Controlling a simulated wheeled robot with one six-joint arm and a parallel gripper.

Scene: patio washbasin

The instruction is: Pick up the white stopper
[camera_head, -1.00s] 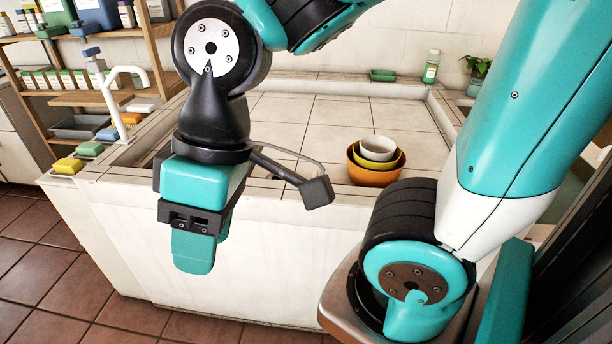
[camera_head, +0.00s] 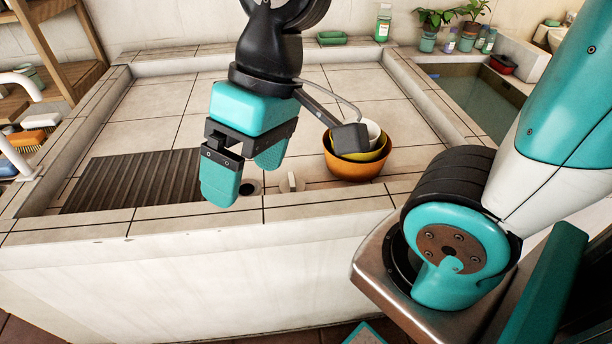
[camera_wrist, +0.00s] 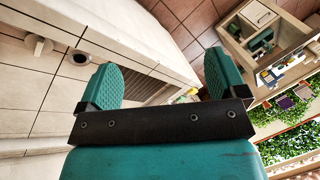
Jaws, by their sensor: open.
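The white stopper (camera_head: 291,182) is a small pale piece on the basin floor near the front wall, right of the dark drain hole (camera_head: 249,188). In the wrist view the stopper (camera_wrist: 38,46) is at the upper left, beside the drain hole (camera_wrist: 80,58). My gripper (camera_head: 244,176) is open and empty. It is above the basin's front edge, left of the stopper and apart from it. In the wrist view its two teal fingers (camera_wrist: 163,80) are spread, with the stopper outside them to the left.
Nested orange, yellow and white bowls (camera_head: 357,167) stand in the basin right of the stopper. A ribbed dark board (camera_head: 130,181) lies at the left. The basin's raised tiled front rim (camera_head: 320,203) borders the stopper's area. The basin's middle is mostly clear.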

